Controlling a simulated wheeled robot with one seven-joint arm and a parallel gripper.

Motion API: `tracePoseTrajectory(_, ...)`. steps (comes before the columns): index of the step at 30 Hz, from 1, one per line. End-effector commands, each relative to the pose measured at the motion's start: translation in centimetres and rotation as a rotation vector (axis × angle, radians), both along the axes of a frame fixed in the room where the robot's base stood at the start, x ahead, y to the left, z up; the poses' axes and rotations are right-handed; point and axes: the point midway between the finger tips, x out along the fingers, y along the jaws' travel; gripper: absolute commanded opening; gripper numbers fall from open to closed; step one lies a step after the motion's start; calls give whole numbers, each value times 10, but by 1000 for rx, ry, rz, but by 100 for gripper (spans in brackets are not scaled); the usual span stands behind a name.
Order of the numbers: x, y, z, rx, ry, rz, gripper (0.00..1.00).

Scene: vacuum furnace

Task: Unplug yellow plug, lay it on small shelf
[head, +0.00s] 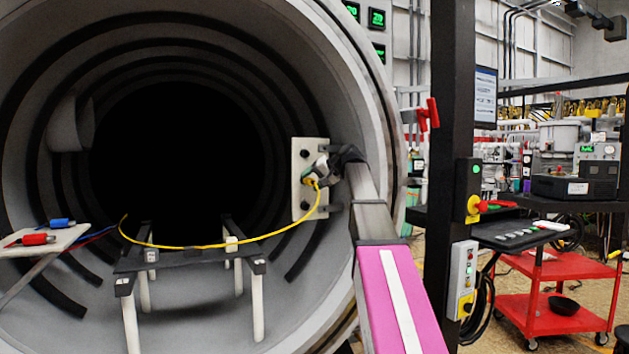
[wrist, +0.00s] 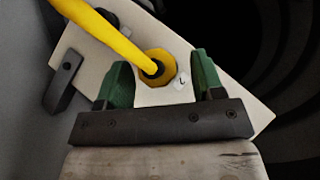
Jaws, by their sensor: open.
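The yellow plug (head: 309,182) is at the white socket panel (head: 302,155) on the right inner wall of the furnace. Its yellow cable (head: 270,236) hangs in a curve to the left over the dark rack. In the wrist view the plug (wrist: 158,66) sits against the panel (wrist: 184,95), and the thick cable runs to the upper left. My gripper (wrist: 162,84) is open, with its green fingers on either side of and below the plug. Contact with the plug cannot be told. The small shelf (head: 14,251) is a pale plate at the left edge, holding a blue plug (head: 58,223) and a red plug (head: 32,239).
A dark rack (head: 190,258) on pale legs stands inside the furnace between the panel and the shelf. The round furnace rim (head: 385,150) surrounds my arm's way in. A dark post (head: 452,120) and a red cart (head: 540,310) stand outside at right.

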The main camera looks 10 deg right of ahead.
Motion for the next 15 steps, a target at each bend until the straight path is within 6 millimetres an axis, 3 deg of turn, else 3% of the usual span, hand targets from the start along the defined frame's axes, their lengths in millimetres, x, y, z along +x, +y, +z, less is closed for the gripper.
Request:
tracePoseTrajectory(2, 0, 0, 0, 0, 0, 0, 62)
tracePoseTrajectory(7, 0, 0, 0, 0, 0, 0, 10)
tracePoseTrajectory(15, -2, 0, 0, 0, 0, 0, 8)
